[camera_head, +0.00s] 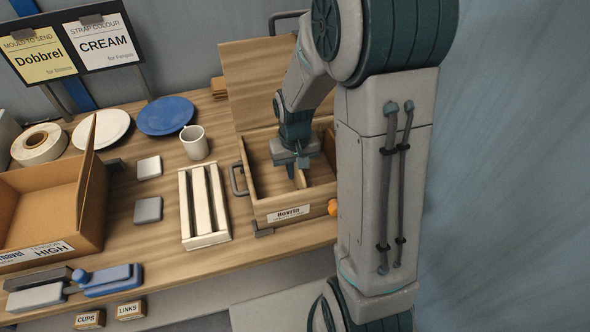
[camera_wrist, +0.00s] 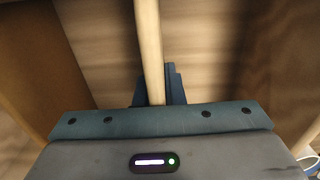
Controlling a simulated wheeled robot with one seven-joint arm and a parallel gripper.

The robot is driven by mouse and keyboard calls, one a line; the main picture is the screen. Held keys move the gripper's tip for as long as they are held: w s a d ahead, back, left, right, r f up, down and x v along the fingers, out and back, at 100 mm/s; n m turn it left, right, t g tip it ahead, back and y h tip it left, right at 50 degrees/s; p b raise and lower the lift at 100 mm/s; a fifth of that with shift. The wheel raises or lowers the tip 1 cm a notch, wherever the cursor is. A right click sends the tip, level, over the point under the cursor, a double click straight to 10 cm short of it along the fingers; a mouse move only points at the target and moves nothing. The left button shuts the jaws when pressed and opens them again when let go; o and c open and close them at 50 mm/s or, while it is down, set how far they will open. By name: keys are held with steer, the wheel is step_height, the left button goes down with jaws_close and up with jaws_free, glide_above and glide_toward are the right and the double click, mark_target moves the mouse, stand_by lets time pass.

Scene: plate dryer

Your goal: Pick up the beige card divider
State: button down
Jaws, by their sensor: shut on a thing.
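My gripper (camera_head: 298,168) reaches down into the open wooden box (camera_head: 262,212). It is shut on the beige card divider (camera_head: 300,180), of which only a small end shows below the jaws in the head view. In the wrist view the divider (camera_wrist: 149,45) is a narrow pale strip seen edge-on, running from the top edge down between the dark fingers (camera_wrist: 158,90). The wooden floor of the box shows on both sides of it. Whether the divider touches the floor I cannot tell.
The box's raised lid (camera_head: 258,75) stands behind my arm. Left of the box are a slotted cream rack (camera_head: 205,205), a mug (camera_head: 195,142), a blue plate (camera_head: 166,115), a white plate (camera_head: 101,128) and an open carton (camera_head: 75,200). An orange knob (camera_head: 333,207) is at the box's right.

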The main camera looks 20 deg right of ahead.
step_height(320, 180, up, 17)
steer(key=shift+r, duration=0.2)
stand_by(0.3)
